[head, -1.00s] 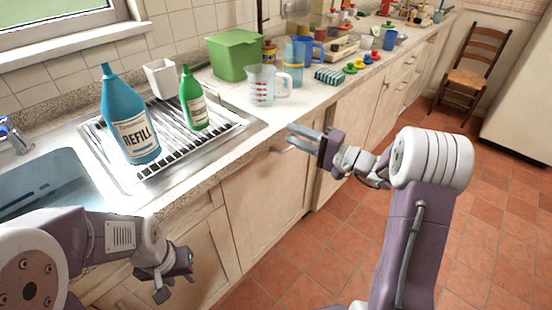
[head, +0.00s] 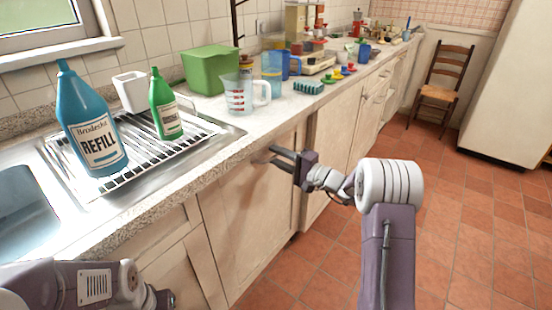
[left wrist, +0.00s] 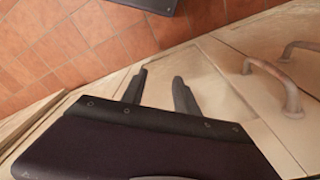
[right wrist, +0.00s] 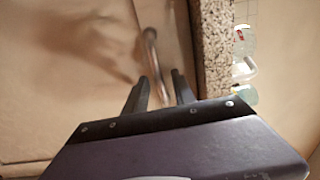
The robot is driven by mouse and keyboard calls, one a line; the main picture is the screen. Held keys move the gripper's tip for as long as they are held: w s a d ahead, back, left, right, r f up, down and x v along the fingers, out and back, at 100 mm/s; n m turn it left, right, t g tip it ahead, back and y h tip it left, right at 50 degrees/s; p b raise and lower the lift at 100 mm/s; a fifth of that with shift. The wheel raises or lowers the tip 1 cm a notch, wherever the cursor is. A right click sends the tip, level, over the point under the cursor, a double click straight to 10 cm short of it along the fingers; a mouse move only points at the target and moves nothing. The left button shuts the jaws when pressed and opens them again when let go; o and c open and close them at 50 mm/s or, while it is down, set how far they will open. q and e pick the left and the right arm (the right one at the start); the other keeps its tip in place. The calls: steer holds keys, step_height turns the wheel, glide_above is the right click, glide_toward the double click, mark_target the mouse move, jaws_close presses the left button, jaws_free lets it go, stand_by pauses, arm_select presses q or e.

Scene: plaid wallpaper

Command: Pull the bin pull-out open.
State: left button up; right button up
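A cream front panel (head: 240,200) under the counter carries a bar handle near its top edge; I take it for the bin pull-out. It sits closed, flush with the cabinet run. My right gripper (head: 272,155) is at that handle, just below the counter edge. In the right wrist view the metal handle (right wrist: 150,45) runs toward the gap between the open fingers (right wrist: 160,85); whether they touch it I cannot tell. My left gripper (head: 165,298) is low at the bottom of the head view, partly cut off. Its fingers (left wrist: 160,85) are open and empty in the left wrist view.
Two bar handles (left wrist: 292,95) on cream fronts lie to the right in the left wrist view. The counter (head: 215,150) above holds a drying rack, bottles, a green bin and a jug (head: 240,95). The tiled floor (head: 310,270) before the cabinets is clear.

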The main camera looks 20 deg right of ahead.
steer(key=shift+w+a, duration=0.15)
steer(key=shift+w, duration=0.05)
jaws_close()
stand_by(1.3)
